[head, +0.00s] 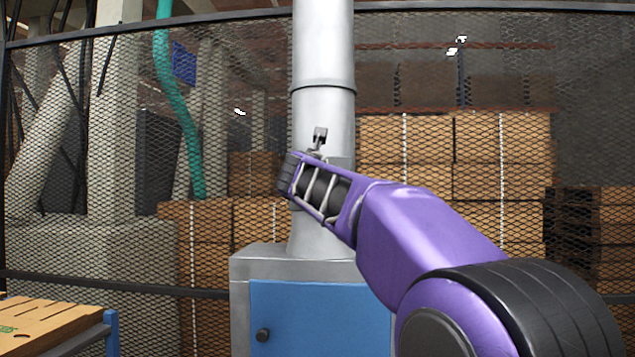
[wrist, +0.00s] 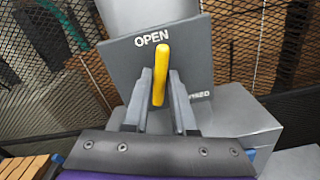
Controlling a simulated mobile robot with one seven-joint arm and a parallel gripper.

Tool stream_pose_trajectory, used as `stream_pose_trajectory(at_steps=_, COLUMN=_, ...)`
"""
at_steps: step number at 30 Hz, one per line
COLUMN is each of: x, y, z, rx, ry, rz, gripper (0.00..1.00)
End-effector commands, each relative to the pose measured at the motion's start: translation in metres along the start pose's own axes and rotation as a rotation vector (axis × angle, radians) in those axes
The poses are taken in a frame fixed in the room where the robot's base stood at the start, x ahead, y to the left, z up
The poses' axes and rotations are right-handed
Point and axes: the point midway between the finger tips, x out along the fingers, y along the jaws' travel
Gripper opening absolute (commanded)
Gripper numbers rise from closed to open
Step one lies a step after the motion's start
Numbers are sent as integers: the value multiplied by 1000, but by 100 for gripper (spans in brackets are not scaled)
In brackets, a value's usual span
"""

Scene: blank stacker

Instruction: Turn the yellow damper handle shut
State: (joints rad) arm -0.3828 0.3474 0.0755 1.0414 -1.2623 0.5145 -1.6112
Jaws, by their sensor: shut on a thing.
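The yellow damper handle (wrist: 162,58) stands out from a grey plate (wrist: 120,62) in the wrist view. The handle's upper end points toward the word OPEN at the plate's top. A second word at the plate's right edge is partly hidden by the finger and reads only in part. My gripper (wrist: 160,76) is shut on the handle, one dark finger on each side.
Below the duct is a grey cabinet with a blue door (head: 320,315). A mesh fence (head: 90,150) spans behind, with stacked cardboard boxes (head: 500,180) beyond it. A wooden-topped bench (head: 45,325) stands at the lower left.

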Motion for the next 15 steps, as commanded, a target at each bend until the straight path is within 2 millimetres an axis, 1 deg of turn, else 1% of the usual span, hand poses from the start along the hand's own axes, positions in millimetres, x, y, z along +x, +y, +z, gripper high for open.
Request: stream_pose_trajectory(at_steps=15, x=0, y=0, z=0, rx=493, ry=-2, rz=3, gripper=0)
